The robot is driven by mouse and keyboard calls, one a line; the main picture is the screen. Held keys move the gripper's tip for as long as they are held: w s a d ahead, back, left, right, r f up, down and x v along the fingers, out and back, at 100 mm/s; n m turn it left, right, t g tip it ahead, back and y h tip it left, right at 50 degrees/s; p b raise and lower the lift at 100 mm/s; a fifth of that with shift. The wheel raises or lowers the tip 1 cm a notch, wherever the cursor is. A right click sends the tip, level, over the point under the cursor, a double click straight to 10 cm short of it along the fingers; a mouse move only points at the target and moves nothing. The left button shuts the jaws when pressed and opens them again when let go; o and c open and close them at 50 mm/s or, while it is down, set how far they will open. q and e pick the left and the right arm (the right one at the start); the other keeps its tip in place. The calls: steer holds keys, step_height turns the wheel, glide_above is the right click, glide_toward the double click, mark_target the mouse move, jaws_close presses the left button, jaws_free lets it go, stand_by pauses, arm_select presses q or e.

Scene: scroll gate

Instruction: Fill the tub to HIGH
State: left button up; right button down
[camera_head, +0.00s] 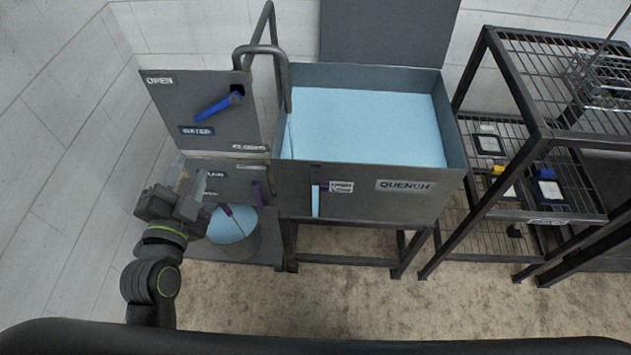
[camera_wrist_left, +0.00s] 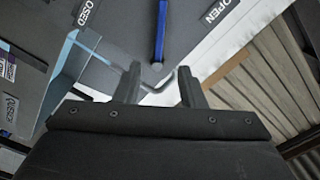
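The grey QUENCH tub (camera_head: 416,200) holds light blue water (camera_head: 370,125), its surface below the rim. A narrow gauge (camera_head: 316,201) on its front shows a light blue column; a small purple mark sits near its top, beside a label too small to read surely. The WATER panel (camera_head: 165,100) has a blue lever (camera_head: 213,107) slanting down-left, between OPEN at upper left and CLOSED at lower right. In the left wrist view the lever (camera_wrist_left: 160,30) ends just beyond my fingers. My right gripper is out of view.
A round vessel (camera_head: 245,243) with blue liquid and a purple-handled tool stands below the panel. A black wire rack (camera_head: 540,133) stands right.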

mark_target(216, 108)
arm_select(q)
steer(key=c, duration=0.7)
steer(key=shift+r+p, duration=0.2)
steer(key=shift+p, duration=0.15)
jaws_close()
steer(key=w+a+r+n+g+h+p, duration=0.2)
steer(key=w+a+r+n+p, duration=0.45)
steer(key=n+p, duration=0.9)
steer(key=w+d+f+n, duration=0.1)
steer(key=w+d+f, duration=0.2)
steer(key=w+f, duration=0.2)
steer(key=shift+w+d+f+g, duration=0.3)
steer(key=shift+w+d+f, duration=0.05)
steer(key=shift+w, duration=1.45)
